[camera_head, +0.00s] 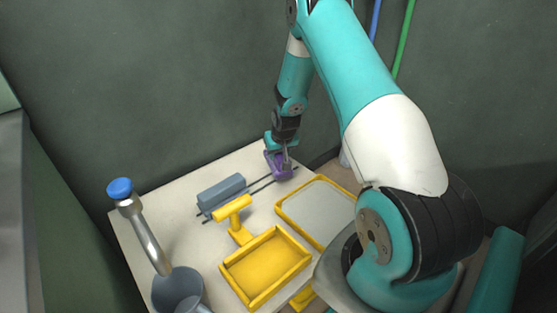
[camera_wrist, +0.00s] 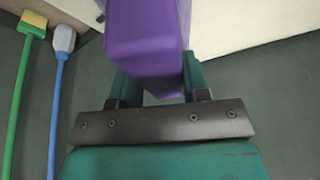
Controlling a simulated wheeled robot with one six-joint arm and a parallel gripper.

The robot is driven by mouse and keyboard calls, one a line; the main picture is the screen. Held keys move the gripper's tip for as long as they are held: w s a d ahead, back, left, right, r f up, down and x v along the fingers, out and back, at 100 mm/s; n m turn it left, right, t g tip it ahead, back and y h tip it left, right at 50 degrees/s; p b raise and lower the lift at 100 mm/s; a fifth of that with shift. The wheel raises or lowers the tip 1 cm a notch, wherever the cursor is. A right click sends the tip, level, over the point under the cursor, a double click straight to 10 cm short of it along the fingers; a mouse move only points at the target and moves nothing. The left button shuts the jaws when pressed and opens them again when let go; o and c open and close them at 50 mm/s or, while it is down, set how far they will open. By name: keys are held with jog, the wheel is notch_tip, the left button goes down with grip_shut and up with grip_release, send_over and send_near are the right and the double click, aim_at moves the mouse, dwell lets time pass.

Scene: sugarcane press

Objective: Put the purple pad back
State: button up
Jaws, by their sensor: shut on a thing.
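The purple pad (camera_head: 279,163) is at the far right part of the pale table, at the end of a dark slotted track. It also shows large in the wrist view (camera_wrist: 145,45), between the two teal fingers. My gripper (camera_head: 283,152) points down onto the pad and is shut on it; in the wrist view the fingers (camera_wrist: 153,75) sit on either side of it. A grey-blue block (camera_head: 221,193) lies by the other end of the track, apart from the pad. Whether the pad touches the table is hard to tell.
A yellow T-shaped handle (camera_head: 235,208) and a yellow tray (camera_head: 250,282) stand in front of the track. A yellow-rimmed flat tray (camera_head: 314,183) lies at right. A grey press with a blue knob (camera_head: 120,188) stands at left. A green and a blue pole lean on the wall.

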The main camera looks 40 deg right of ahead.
jog(key=shift+f, duration=1.15)
jog(key=shift+f+b, duration=0.4)
jog(key=shift+f, duration=0.1)
jog(key=o, duration=0.8)
jog(key=shift+r, duration=0.1)
jog(key=shift+o, duration=0.2)
